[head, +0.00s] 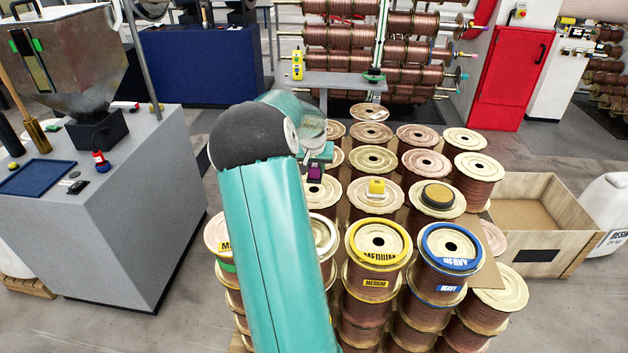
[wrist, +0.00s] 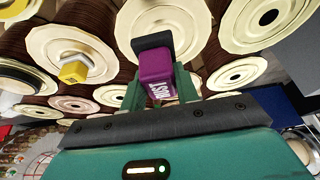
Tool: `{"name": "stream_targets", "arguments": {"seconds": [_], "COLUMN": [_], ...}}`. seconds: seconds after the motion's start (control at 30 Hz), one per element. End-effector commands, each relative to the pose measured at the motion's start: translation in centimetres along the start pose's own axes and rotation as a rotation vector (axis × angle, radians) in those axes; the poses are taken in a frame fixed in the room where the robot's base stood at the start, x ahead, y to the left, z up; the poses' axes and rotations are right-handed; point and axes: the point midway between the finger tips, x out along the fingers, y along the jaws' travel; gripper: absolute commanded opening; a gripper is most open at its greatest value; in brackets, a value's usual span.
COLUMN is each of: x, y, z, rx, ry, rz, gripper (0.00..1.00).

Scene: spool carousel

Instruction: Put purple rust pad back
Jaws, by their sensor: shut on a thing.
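The purple rust pad (wrist: 156,70) is between the fingers of my gripper (wrist: 160,92) in the wrist view. It has white lettering that reads RUST and a dark strip along its far end. My gripper is shut on it. In the head view the purple pad (head: 315,173) shows as a small patch beside my teal arm, over the copper wire spools. My arm hides part of the gripper there. I cannot tell whether the pad touches a spool top.
A yellow block (head: 377,187) and a dark round disc (head: 437,195) sit on spool tops to the right. A spool marked MEDIUM (head: 379,246) and a blue one marked HEAVY (head: 452,247) stand in front. A grey cabinet with a blue tray (head: 37,177) is at left. An open wooden crate (head: 535,237) is at right.

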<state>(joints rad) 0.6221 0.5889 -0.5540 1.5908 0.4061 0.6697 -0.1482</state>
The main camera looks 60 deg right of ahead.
Motion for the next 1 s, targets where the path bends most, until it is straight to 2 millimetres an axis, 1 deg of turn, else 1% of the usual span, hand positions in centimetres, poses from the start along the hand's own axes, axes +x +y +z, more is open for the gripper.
{"name": "stream_targets", "arguments": {"seconds": [0.03,0.13,0.2,0.3,0.53,0.73,1.0], "x": [1.0,3.4,4.8,6.3,8.0,10.6,10.7], "y": [-0.1,-0.3,-0.4,-0.6,-0.8,-0.8,-0.9], "z": [-0.7,-1.2,-1.7,-2.2,-2.7,-1.6,-1.6], "rx": [0.000,-0.002,-0.001,-0.001,-0.001,-0.002,-0.001], "ry": [-0.001,-0.004,-0.002,0.000,-0.001,-0.001,0.000], "rz": [0.002,0.002,0.002,0.001,0.000,-0.001,-0.001], "gripper": [0.06,0.06,0.06,0.06,0.06,0.06,0.06]}}
